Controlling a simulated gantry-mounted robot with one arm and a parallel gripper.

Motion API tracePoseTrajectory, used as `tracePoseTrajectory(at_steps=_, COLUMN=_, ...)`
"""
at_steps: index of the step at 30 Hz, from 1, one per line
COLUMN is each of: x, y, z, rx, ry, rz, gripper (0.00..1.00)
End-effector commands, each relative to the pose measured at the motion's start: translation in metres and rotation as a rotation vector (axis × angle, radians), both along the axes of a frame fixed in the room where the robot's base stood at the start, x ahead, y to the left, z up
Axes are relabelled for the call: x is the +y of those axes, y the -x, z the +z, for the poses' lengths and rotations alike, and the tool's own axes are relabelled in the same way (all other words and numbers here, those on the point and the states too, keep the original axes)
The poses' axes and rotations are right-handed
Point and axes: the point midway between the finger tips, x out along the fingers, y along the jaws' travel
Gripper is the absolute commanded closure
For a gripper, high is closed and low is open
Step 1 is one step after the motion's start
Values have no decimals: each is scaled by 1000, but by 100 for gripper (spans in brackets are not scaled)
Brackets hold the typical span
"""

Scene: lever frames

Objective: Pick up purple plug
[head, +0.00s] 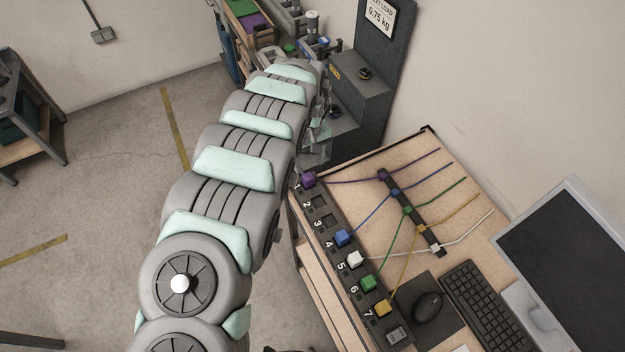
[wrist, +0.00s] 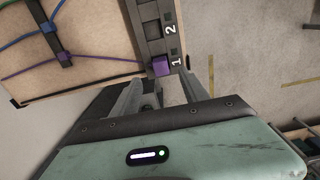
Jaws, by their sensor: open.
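The purple plug (head: 308,179) is a small cube at position 1, the far end of the dark numbered strip (head: 320,207) on the wooden desk. A purple cable runs from it. In the wrist view the purple plug (wrist: 160,67) sits just beyond my gripper (wrist: 161,88). The two grey fingers are spread apart and nothing is held between them. The plug appears between their lines, a little ahead of the tips. The gap in depth is hard to judge.
Blue (head: 342,238), white (head: 355,259), green (head: 368,283) and yellow (head: 382,307) plugs sit along the strip at positions 4 to 7. Positions 2 and 3 look empty. Cables cross the desk to a dark bar (head: 424,233). A keyboard (head: 482,308), mouse (head: 428,306) and monitor (head: 570,265) stand nearby.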

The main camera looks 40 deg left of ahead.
Motion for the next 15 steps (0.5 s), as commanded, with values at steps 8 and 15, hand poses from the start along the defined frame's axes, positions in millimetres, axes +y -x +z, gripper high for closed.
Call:
tracePoseTrajectory(at_steps=8, x=-1, y=-1, z=-31, rx=-3, ry=1, rz=-1, gripper=47)
tracePoseTrajectory(at_steps=15, x=0, y=0, z=-41, rx=-2, ry=1, rz=0, gripper=47)
